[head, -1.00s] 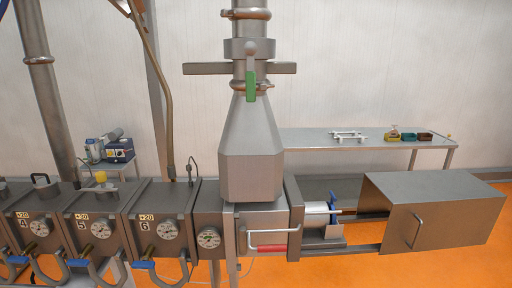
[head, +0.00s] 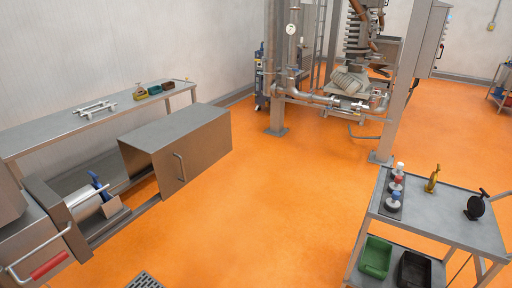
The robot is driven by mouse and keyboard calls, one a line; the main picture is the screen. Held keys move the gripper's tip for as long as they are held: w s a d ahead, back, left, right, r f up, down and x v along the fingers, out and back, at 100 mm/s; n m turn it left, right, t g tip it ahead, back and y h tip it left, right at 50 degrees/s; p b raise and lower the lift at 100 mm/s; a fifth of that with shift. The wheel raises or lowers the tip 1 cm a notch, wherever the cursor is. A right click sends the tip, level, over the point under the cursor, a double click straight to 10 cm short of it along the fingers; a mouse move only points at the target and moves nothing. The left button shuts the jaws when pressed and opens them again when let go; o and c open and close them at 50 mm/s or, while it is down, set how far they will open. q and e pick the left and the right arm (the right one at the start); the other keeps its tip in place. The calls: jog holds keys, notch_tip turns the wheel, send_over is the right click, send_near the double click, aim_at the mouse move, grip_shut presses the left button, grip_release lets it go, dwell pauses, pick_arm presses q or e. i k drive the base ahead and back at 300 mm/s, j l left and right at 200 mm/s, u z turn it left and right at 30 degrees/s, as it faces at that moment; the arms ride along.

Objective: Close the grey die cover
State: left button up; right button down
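The grey die cover (head: 190,153) is a box-shaped metal hood with a vertical bar handle (head: 180,168) on its front face. It stands slid out to the right on its rails (head: 120,222). The die (head: 88,200), a pale cylinder with a blue-handled part (head: 99,186) beside it, lies exposed to the left of the cover. A gap separates the cover from the machine's end plate (head: 66,212). Neither of my grippers is in view.
A wall bench (head: 60,130) holds a white rack and small coloured bins. A cart (head: 440,222) with bottles and tools stands at the lower right. Pipes and a steel post (head: 404,90) stand behind. The orange floor (head: 260,220) between is clear. A drain grate (head: 145,281) lies at the bottom.

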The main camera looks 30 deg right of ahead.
aim_at(180, 146)
jog(key=z, duration=0.45)
jog(key=i+l+z, duration=0.1)
jog(key=i+l, duration=1.25)
jog(key=i, duration=0.25)
jog(key=i+l, duration=0.2)
jog(key=i, duration=0.2)
jog(key=i+l, duration=0.2)
jog(key=i, duration=0.25)
jog(key=l+z, duration=0.05)
